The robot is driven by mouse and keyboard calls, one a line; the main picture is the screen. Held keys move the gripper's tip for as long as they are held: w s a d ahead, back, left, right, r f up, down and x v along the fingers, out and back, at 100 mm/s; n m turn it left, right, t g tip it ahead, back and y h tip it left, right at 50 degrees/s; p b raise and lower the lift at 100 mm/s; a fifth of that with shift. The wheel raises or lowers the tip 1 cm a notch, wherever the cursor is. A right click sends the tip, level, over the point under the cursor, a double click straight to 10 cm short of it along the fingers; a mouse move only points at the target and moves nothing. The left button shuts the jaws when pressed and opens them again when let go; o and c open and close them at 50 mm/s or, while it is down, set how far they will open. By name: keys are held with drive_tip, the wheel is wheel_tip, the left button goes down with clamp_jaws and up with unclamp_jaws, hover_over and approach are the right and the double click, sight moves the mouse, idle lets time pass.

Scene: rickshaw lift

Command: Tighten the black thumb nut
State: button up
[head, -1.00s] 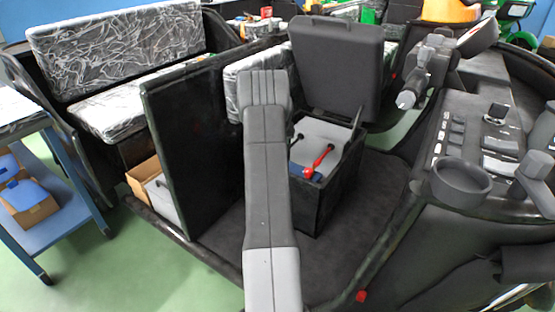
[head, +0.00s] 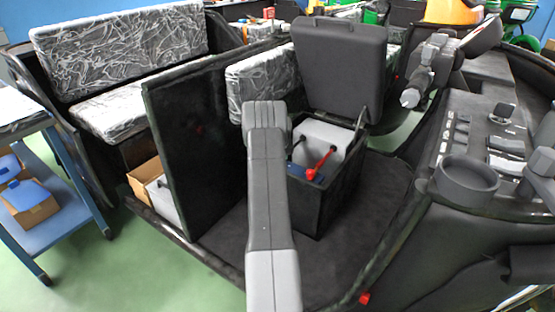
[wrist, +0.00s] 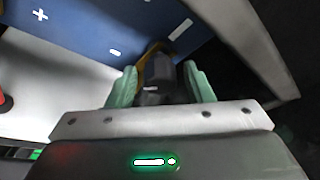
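In the wrist view, my gripper (wrist: 160,86) has two pale green fingers standing apart, one on each side of a dark, roughly cylindrical piece that looks like the black thumb nut (wrist: 158,70). Narrow gaps seem to show between the fingers and the nut, so I see no grip on it. A brass-coloured part (wrist: 146,54) shows beside the nut. Behind is the blue battery top (wrist: 85,28) with white plus and minus marks. In the head view, my arm hides the gripper and nut; the red terminal cable (head: 318,166) shows in the open black box (head: 312,205).
The raised seat back or lid (head: 340,65) stands behind the box. A black upright panel (head: 185,150) is to its left, the handlebar (head: 425,72) and console (head: 490,150) to its right. A blue cart (head: 65,220) stands far left. The black floor in front is clear.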

drive_tip(key=c, duration=0.8)
drive_tip(key=shift+o, duration=0.2)
drive_tip(key=shift+m, duration=0.4)
drive_tip(key=m+h+b, duration=0.1)
drive_tip(key=m, duration=0.1)
drive_tip(key=m+h+b, duration=0.1)
drive_tip(key=m, duration=0.1)
drive_tip(key=shift+a+f+m, duration=0.1)
drive_tip(key=shift+a+m, duration=0.1)
drive_tip(key=shift+m, duration=0.1)
drive_tip(key=m+h+b, duration=0.1)
drive_tip(key=m, duration=0.1)
drive_tip(key=m+g+h+b, duration=0.1)
drive_tip(key=m, duration=0.2)
drive_tip(key=shift+w+a, duration=0.1)
drive_tip(key=shift+m, duration=0.3)
drive_tip(key=o, duration=1)
drive_tip(key=shift+r, duration=0.25)
